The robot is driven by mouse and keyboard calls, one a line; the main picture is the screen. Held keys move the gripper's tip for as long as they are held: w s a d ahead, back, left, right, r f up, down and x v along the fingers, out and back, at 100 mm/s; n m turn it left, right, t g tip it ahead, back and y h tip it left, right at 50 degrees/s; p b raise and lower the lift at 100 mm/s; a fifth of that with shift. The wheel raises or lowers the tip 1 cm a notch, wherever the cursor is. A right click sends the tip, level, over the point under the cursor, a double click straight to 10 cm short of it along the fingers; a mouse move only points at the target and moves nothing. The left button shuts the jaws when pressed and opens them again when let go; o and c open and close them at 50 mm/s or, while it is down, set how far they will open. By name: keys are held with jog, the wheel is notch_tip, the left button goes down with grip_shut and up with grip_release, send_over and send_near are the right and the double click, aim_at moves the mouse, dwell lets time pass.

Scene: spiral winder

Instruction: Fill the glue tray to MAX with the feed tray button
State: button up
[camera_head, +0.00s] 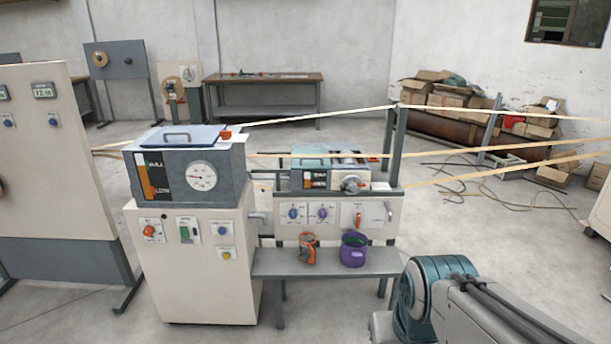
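The glue tray (298,176) is a low grey box with a teal lid and rollers at its right end. A narrow gauge on its front is dark above and orange below, beside labels that look like MAX and MIN; the exact level is too small to read. Left of it, a grey tank (222,187) with a dial stands on a cream cabinet (200,285). The cabinet front has a red knob (149,230), a green switch (189,230), a blue button (222,229) and a yellow button (226,255). Their captions are unreadable. My gripper is out of view.
A grey shelf (273,262) below the tray panel holds an orange item (308,249) and a purple pot (354,249). Pale strips (490,171) run across to the right. My arm fills the lower right. The floor before the cabinet is clear.

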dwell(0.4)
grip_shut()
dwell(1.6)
